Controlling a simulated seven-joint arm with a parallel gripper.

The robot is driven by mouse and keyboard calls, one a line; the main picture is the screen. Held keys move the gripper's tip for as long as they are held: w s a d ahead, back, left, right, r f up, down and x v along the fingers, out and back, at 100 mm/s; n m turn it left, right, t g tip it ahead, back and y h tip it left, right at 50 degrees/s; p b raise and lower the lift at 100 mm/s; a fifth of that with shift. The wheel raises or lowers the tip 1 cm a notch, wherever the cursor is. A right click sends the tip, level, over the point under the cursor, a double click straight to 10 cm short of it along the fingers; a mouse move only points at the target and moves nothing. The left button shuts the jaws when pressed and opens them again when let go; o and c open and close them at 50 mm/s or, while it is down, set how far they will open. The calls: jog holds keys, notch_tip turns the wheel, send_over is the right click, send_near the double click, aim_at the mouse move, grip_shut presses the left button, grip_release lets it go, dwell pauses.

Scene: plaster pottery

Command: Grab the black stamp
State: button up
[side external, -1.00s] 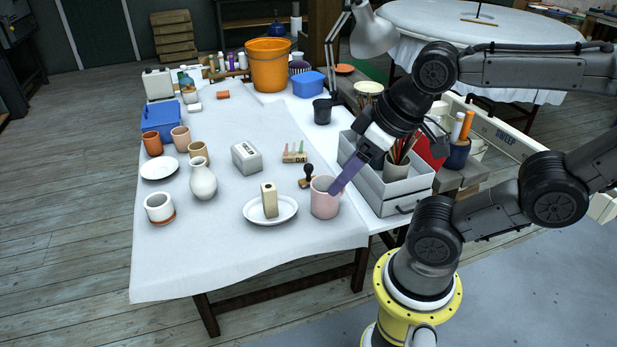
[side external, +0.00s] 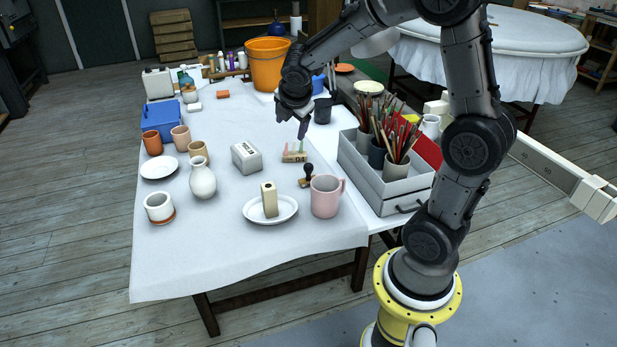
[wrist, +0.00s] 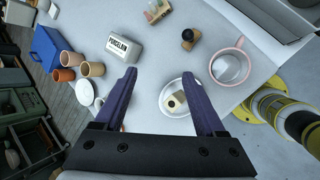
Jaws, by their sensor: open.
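The black stamp (side external: 308,171) has a black knob handle on a small wooden base. It stands on the white cloth between the pink mug (side external: 325,198) and a small wooden block holder (side external: 294,157). It also shows near the top middle of the wrist view (wrist: 187,36). My gripper (side external: 291,125) is above the table, up and slightly left of the stamp in the side external view. Its two purple fingers are apart with nothing between them. In the wrist view the stamp lies beyond the fingertips (wrist: 159,75), toward the top right. It is not hidden in either view.
A white plate (side external: 250,217) with a cream block (side external: 269,200) stands near the mug. A white porcelain box (side external: 246,157) is left of the stamp. A grey crate (side external: 385,197) of brushes stands right.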

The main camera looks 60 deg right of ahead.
aim_at(308, 165)
jog(key=d+f, duration=0.2)
jog(key=f, duration=0.3)
jog(key=d+f+g, duration=0.1)
jog(key=d+f, duration=0.2)
jog(key=f, duration=0.2)
jog(key=d+f+g, duration=0.1)
jog(key=d+f, duration=0.2)
jog(key=f, duration=0.2)
jog(key=shift+s+d+f+m, duration=0.2)
jog(key=shift+s+m, duration=0.1)
jog(key=shift+x, duration=2.9)
grip_shut()
